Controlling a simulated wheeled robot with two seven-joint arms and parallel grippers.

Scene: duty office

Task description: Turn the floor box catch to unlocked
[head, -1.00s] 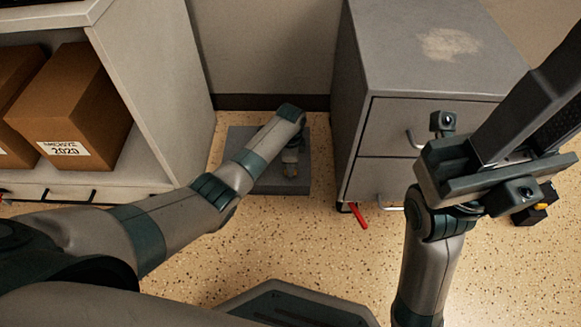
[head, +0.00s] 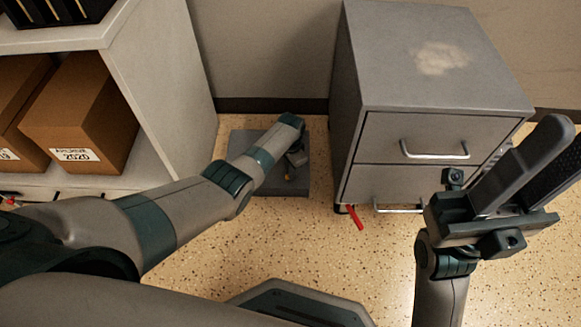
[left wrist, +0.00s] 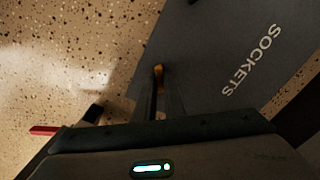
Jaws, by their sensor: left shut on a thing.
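The floor box (head: 298,188) is a flat grey plate on the floor between the shelf and the drawer cabinet. In the left wrist view its lid (left wrist: 215,45) bears the word SOCKETS. The small orange catch (left wrist: 158,71) shows at the tips of my left gripper (left wrist: 160,88), whose fingers are shut on it. In the head view my left gripper (head: 291,172) points down over the right part of the plate, and my arm hides part of the box. My right gripper (head: 545,150) is raised in front of the cabinet, its fingers apart and empty.
A grey two-drawer cabinet (head: 425,75) stands close to the right of the box. A white shelf (head: 160,90) with cardboard boxes (head: 85,115) stands to the left. A red object (head: 355,217) lies by the cabinet's foot.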

